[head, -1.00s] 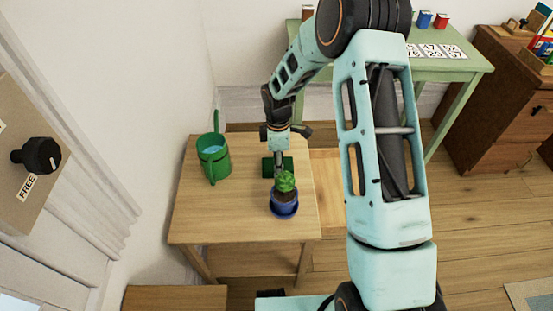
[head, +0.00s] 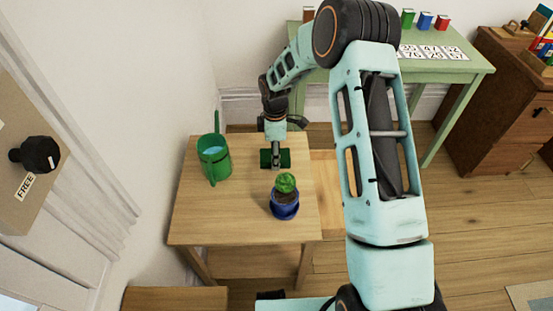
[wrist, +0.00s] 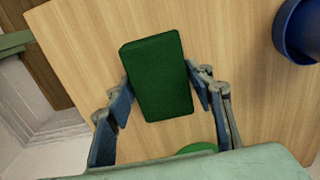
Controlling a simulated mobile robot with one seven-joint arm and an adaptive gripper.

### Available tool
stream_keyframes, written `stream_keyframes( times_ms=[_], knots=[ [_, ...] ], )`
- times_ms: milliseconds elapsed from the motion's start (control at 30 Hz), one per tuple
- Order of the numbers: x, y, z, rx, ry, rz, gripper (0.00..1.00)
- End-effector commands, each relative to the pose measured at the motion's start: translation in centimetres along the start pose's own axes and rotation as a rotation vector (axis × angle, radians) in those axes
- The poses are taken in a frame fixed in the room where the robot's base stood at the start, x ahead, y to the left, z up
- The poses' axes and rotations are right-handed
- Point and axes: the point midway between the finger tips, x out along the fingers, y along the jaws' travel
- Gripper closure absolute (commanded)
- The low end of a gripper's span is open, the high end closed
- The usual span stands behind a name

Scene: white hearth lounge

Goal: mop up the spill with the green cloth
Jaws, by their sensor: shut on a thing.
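The green cloth is a dark green block-like pad between the jaws of my gripper (head: 276,160), which is shut on it. In the head view the cloth (head: 265,158) is at the back of the small wooden table (head: 240,222), behind the potted plant. In the wrist view the cloth (wrist: 157,77) lies lengthwise between the two fingers of my gripper (wrist: 161,84), over bare wood. I cannot tell whether it touches the tabletop. No spill shows in either view; the cloth and arm may hide it.
A green watering can (head: 214,160) with blue water inside stands left of the cloth. A cactus in a blue pot (head: 285,203) stands in front of it; blue pottery (wrist: 300,35) shows in the wrist view. The table's front left is clear. A green table (head: 470,68) stands behind right.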

Motion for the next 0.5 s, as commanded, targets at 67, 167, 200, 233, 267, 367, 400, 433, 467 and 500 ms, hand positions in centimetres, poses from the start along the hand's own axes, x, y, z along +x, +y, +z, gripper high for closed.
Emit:
stream_keyframes(
  times_ms=[67,167,200,233,267,367,400,433,467,500],
  knots=[
    [0.1,0.5,-0.1,0.000,0.001,0.001,0.71],
    [0.0,1.1,-0.2,0.001,0.001,0.001,0.71],
    [0.1,1.3,-0.3,0.001,0.001,0.001,0.71],
    [0.1,1.5,-0.3,0.001,0.001,0.000,0.71],
    [0.1,1.7,-0.4,0.001,0.001,0.000,0.71],
    [0.1,2.3,-0.5,0.000,0.001,0.001,0.71],
    [0.1,2.6,-0.6,0.000,0.001,0.001,0.71],
    [0.1,2.7,-0.6,0.000,0.001,0.001,0.71],
    [0.1,2.9,-0.6,0.000,0.001,0.000,0.71],
    [0.1,3.1,-0.7,0.000,0.001,0.001,0.71]
  ],
)
